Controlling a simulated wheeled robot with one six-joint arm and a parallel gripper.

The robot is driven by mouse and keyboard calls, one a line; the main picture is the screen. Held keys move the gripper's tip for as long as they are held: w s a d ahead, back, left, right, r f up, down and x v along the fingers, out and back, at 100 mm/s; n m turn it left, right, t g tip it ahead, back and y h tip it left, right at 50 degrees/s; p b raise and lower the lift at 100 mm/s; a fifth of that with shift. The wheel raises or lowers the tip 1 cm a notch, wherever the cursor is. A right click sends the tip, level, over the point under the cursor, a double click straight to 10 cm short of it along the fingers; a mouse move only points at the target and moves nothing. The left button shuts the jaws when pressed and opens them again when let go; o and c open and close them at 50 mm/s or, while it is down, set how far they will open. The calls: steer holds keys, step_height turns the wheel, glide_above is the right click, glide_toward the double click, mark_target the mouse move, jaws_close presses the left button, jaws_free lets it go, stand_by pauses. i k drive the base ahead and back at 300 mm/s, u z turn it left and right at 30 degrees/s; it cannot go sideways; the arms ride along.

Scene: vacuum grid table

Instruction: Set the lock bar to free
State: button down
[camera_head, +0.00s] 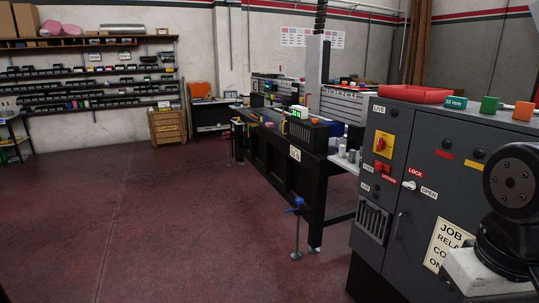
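A grey control cabinet (428,125) stands close on the right. On its front is a small red bar-like handle (381,167) with small labels around it, too small to read surely. To its right, a pale knob (409,185) sits between a red label reading LOCK and a white label reading OPEN. I cannot tell for sure which fitting is the lock bar, or its setting. My arm shows at the right edge, in front of the cabinet. My gripper is outside the picture.
A yellow switch plate (383,144) with a red rotary knob is higher on the cabinet. A red tray (415,94) and coloured blocks lie on top. A long black table (275,140) stands behind, with a blue-topped stand (297,228) before it. The floor at left is clear.

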mark_target(378, 166)
steer(key=z, duration=0.3)
steer(key=i, duration=1.15)
steer(key=u, duration=0.45)
